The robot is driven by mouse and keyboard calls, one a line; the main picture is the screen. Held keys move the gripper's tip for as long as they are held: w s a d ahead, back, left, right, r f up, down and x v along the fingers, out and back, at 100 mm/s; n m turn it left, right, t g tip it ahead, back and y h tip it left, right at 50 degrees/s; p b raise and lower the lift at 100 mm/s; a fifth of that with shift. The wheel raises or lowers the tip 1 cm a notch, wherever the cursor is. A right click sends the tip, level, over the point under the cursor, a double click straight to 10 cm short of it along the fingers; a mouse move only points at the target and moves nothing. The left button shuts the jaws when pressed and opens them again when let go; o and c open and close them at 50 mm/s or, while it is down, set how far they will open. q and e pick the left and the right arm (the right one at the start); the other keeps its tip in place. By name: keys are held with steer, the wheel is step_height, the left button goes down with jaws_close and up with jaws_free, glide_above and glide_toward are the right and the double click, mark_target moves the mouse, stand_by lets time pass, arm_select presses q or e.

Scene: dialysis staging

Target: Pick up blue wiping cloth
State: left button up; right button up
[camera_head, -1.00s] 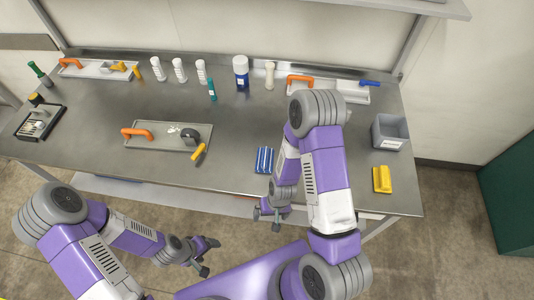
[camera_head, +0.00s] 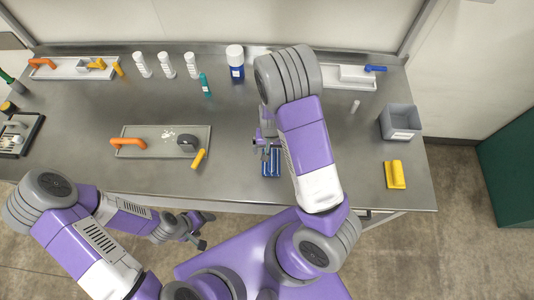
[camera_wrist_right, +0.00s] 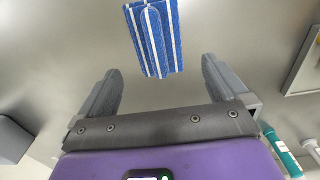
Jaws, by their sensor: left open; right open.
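The blue wiping cloth (camera_head: 271,163) with white stripes lies on the steel table near its front edge, partly hidden by my right gripper and arm in the head view. In the right wrist view the folded cloth (camera_wrist_right: 155,38) lies ahead of the fingers, apart from them. My right gripper (camera_head: 266,142) is open and empty just above and behind the cloth; its two fingers (camera_wrist_right: 162,85) show spread in the wrist view. My left gripper (camera_head: 203,230) is open and empty, in front of the table's front edge.
A tray (camera_head: 135,148) with an orange-handled tool stands left of the cloth. A yellow cloth (camera_head: 395,175) and a grey bin (camera_head: 400,122) are at the right. White bottles and a blue-banded container (camera_head: 236,62) stand at the back. Bare table surrounds the cloth.

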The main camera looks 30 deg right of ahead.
mark_target(271, 158)
steer(key=f, duration=0.3)
steer(key=s+f+b, duration=0.1)
steer(key=f, duration=0.1)
steer(key=shift+s+a+f, duration=0.1)
steer(key=shift+f, duration=0.55)
steer(key=shift+c, duration=0.3)
steer(key=c, duration=1)
steer(key=shift+r, duration=0.1)
step_height(271, 158, up, 10)
steer(key=shift+f+p, duration=0.1)
steer(key=shift+p, duration=1)
